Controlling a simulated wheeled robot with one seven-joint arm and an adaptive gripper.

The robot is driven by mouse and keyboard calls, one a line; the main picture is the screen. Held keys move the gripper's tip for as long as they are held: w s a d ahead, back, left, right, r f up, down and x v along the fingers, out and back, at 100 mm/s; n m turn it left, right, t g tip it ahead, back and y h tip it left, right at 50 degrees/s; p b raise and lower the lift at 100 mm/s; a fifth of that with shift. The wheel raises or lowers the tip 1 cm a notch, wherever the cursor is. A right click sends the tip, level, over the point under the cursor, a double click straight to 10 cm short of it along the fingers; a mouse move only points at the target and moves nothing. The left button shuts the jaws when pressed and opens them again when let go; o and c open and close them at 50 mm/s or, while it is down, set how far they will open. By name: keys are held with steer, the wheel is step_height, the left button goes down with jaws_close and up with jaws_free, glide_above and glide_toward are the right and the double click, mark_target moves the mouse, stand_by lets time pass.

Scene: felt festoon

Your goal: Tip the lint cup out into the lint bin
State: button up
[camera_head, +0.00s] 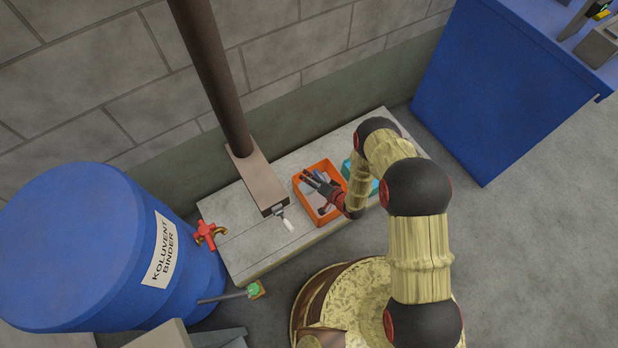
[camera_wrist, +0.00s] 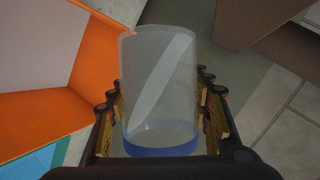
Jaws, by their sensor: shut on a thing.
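In the wrist view my gripper (camera_wrist: 162,110) is shut on a clear cup (camera_wrist: 158,90) with a blue band at its near end, one finger on each side. The cup's other end points away from the wrist camera. A pale slanting strip shows in or through its wall; I cannot tell whether it is lint. An orange open box (camera_wrist: 45,118) lies to the left of the cup. In the head view my gripper (camera_head: 314,181) is over the orange box (camera_head: 300,204); the cup is hard to make out there. No label marks the box as the lint bin.
A grey slab (camera_head: 262,246) bears the orange box, a teal container (camera_head: 374,187) beside it and a brown post (camera_head: 215,75) on a foot. A blue drum (camera_head: 75,245) with a red tap (camera_head: 209,235) stands left. A large blue container (camera_head: 500,90) stands right.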

stand_by(0.4)
steer(key=shift+f+m+y, duration=0.15)
steer(key=shift+m+y, duration=0.15)
steer(key=shift+m, duration=0.1)
steer(key=shift+f+g+y, duration=0.1)
steer(key=shift+g+y, duration=0.2)
stand_by(1.1)
steer(key=shift+m, duration=0.3)
steer(key=shift+w+f, duration=0.1)
stand_by(0.3)
steer(key=shift+y, duration=0.3)
stand_by(0.8)
steer(key=shift+f+m, duration=0.2)
steer(key=shift+m, duration=0.3)
steer(key=shift+d+f+m+y, duration=0.1)
steer(key=shift+f+m+y, duration=0.1)
steer(key=shift+m+y, duration=0.15)
stand_by(1.2)
steer(key=shift+y, duration=0.25)
